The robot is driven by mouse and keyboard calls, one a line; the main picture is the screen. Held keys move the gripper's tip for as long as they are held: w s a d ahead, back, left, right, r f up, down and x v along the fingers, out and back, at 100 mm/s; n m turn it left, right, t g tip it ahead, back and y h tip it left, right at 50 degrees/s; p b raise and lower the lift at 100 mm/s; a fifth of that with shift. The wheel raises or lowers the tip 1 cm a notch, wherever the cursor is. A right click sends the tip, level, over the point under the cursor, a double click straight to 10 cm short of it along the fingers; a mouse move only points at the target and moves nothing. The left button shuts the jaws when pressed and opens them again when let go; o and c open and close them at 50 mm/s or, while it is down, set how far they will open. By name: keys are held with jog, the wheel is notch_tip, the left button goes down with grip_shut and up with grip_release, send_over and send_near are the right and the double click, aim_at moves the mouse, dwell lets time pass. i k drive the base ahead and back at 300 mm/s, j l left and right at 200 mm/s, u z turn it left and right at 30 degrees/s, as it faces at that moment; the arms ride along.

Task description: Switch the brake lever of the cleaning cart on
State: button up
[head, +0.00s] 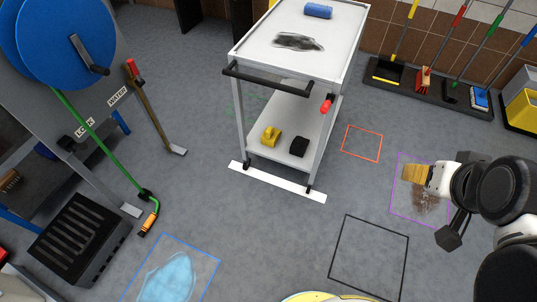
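The cleaning cart (237,100) is a white two-shelf trolley with a black push bar (268,82) across its near end. A short red-ended part (326,106), which looks like the brake lever, sticks out near the cart's right front post, just below the bar. Its exact setting is too small to tell. My gripper (417,173) is at the right, at the end of my black and white arm, with a yellow-brown tip over the purple floor square. It is well to the right of the cart and apart from the lever. Whether its fingers are open or shut is unclear.
A white strip (276,181) lies across the floor under the cart's near wheels. A grey stand with blue discs (62,40) stands left, with a black crate (75,240) below. A broom rack (430,88) stands back right. Floor between gripper and cart is clear, with an orange outline (362,143).

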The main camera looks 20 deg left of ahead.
aim_at(330, 100)
jog(key=i+j+u, duration=0.2)
jog(key=u, duration=0.3)
jog(key=i+j+u, duration=0.1)
jog(key=i+u, duration=0.2)
jog(key=u, duration=0.2)
